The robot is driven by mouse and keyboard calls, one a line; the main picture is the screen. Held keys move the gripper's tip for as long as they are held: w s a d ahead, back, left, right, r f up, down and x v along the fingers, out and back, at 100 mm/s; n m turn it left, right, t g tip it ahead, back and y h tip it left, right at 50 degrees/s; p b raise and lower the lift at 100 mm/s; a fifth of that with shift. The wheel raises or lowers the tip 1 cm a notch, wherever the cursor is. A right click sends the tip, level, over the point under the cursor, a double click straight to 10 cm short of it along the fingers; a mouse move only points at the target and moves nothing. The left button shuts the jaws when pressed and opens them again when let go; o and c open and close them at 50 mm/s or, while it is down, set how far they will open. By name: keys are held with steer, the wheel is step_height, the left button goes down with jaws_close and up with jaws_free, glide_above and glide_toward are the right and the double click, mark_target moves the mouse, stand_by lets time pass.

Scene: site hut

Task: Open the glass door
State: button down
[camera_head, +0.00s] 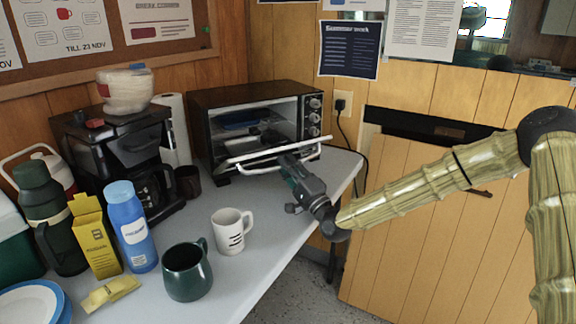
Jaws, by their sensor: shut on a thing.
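The toaster oven (203,122) stands at the back of the grey-white counter. Its glass door hangs folded down and outward at the front, with the pale bar handle (246,160) low and forward of the opening. The fingertips partly hide the bar, and most of the door's glass is hard to make out from this angle.
A white mug (231,232) and dark green mug (187,272) stand on the counter (265,215) in front. A blue bottle (131,225), yellow box (95,238), flask (44,210) and coffee maker (118,150) crowd the left. Counter near the right edge is clear.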

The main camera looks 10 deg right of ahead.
steer(key=c, duration=1.4)
jaws_free()
steer(key=shift+c, duration=0.2)
steer(key=shift+s, duration=0.1)
steer(key=v, duration=1.1)
steer(key=shift+s+d+f, duration=0.2)
steer(key=shift+s+f, duration=0.05)
steer(key=shift+s, duration=0.05)
